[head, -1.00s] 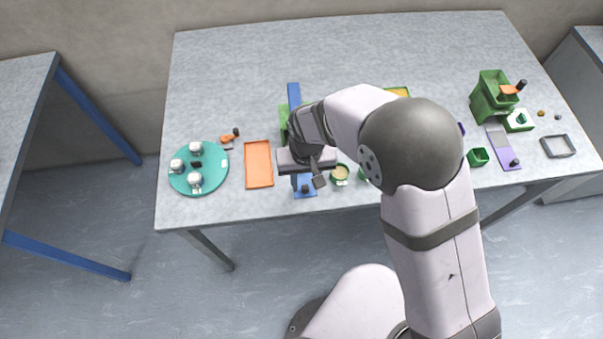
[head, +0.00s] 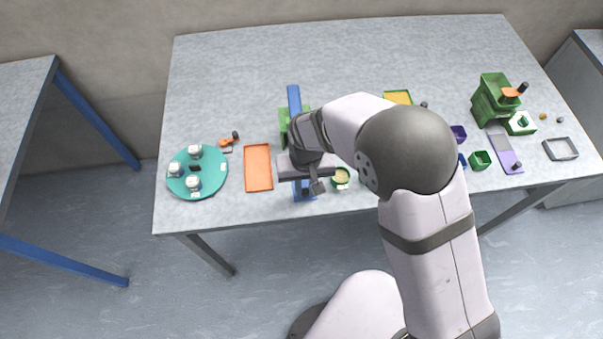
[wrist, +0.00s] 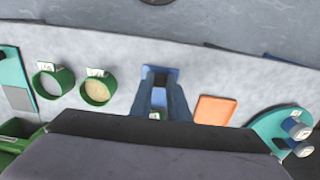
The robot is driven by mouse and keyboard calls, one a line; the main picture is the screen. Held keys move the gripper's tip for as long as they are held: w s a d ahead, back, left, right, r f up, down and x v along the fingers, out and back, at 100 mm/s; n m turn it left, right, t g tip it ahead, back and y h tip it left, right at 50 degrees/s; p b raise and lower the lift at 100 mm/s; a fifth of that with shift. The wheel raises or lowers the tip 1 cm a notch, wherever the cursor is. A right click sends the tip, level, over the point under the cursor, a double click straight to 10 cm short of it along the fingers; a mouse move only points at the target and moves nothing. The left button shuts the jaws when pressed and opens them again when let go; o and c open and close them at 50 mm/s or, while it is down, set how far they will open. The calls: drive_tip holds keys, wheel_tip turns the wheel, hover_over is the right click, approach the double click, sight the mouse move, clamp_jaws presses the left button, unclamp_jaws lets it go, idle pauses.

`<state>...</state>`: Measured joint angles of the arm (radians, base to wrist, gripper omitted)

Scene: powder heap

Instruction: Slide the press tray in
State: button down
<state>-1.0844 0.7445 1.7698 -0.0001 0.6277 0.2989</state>
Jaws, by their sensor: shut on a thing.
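The press tray (head: 305,197) is a blue slide whose front end sticks out at the near side of the green press (head: 284,125), which my arm largely covers. The tray's blue front also shows in the wrist view (wrist: 159,72), with a dark knob on it. My gripper (wrist: 161,82) has its two fingers pointing at that knob and is shut on the tray there. The exact contact is too small to see. In the head view my gripper (head: 310,183) is over the tray's front. A blue strip (head: 294,97) stands out behind the press.
An orange tray (head: 258,167) and a teal round plate (head: 212,183) with white-topped jars are to the left. Green bowls (wrist: 97,91) of powder stand close beside the tray. A green machine (head: 492,98) and a purple slide (head: 502,145) are at the right. The table's back left is clear.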

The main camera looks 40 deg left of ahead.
drive_tip(key=shift+w+a+b, duration=0.55)
drive_tip(key=shift+w+a, duration=3.05)
drive_tip(key=c, duration=1.8)
unclamp_jaws()
drive_tip(key=shift+o, duration=0.2)
drive_tip(key=shift+r, duration=0.15)
drive_tip(key=shift+r+p, duration=2.5)
drive_tip(key=shift+r, duration=1.15)
